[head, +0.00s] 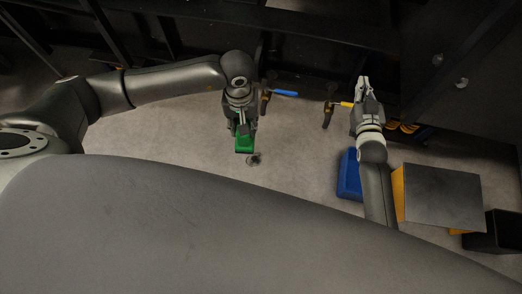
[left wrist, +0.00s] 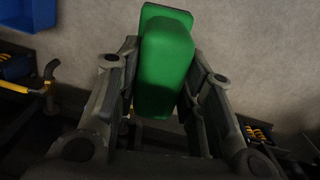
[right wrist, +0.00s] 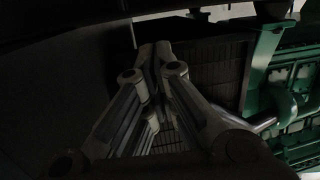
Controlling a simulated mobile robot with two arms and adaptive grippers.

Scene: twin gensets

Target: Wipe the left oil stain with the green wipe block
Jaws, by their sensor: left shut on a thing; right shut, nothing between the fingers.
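The green wipe block (head: 244,144) is held in my left gripper (head: 241,127), above the grey floor in the head view. In the left wrist view, the block (left wrist: 166,62) sits between the two fingers of my left gripper (left wrist: 160,95). A small dark stain-like patch (head: 254,160) shows on the floor just below and right of the block in the head view. I cannot tell whether the block touches the floor. My right gripper (head: 363,84) is shut and empty, off to the right. Its closed fingers also show in the right wrist view (right wrist: 153,50).
A blue bin (head: 348,175) and a grey-topped box with yellow sides (head: 440,195) stand at the right. Valves with a blue handle (head: 284,93) and a yellow handle (head: 346,104) stick out along the dark frames. Green machinery (right wrist: 295,105) shows in the right wrist view.

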